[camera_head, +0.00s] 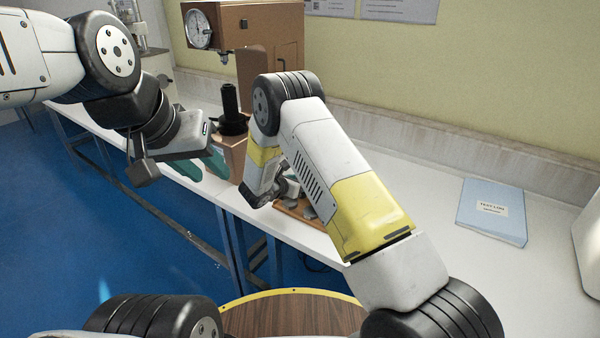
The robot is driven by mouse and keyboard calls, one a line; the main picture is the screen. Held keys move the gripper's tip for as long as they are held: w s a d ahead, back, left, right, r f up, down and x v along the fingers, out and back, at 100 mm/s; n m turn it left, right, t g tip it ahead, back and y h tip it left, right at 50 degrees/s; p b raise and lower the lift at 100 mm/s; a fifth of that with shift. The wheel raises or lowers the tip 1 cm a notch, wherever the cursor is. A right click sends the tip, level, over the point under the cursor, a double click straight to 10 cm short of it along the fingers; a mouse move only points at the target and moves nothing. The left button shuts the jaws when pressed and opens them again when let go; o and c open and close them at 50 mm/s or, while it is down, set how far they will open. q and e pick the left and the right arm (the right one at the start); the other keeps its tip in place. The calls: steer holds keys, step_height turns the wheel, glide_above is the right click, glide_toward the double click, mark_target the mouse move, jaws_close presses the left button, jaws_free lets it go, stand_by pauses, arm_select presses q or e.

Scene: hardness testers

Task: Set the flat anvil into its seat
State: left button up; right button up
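The brown hardness tester (262,35) stands on the bench at the back, with a dial at its upper left. Below its head a black upright spindle (230,100) rises from the base; the anvil seat at its top is too small to make out. I cannot pick out the flat anvil. My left gripper (166,166) hangs in front and left of the spindle, apart from it; its finger gap is unclear. My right gripper (286,188) is low over a wooden tray (292,207) with grey pieces, mostly hidden by my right forearm.
A light blue book (492,211) lies on the white bench (420,220) at the right, with clear bench around it. Another machine (155,62) stands at the back left. A green item (215,163) lies near the bench's front edge. A round wooden surface (290,315) is at the bottom.

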steer(key=c, duration=1.2)
steer(key=shift+r, duration=0.15)
steer(key=shift+r, duration=0.6)
steer(key=shift+a, duration=0.1)
steer(key=shift+s+a, duration=0.75)
steer(key=shift+s, duration=0.35)
steer(key=shift+s+a, duration=0.8)
steer(key=shift+s, duration=0.25)
steer(key=shift+s+a, duration=0.75)
steer(key=shift+s, duration=0.35)
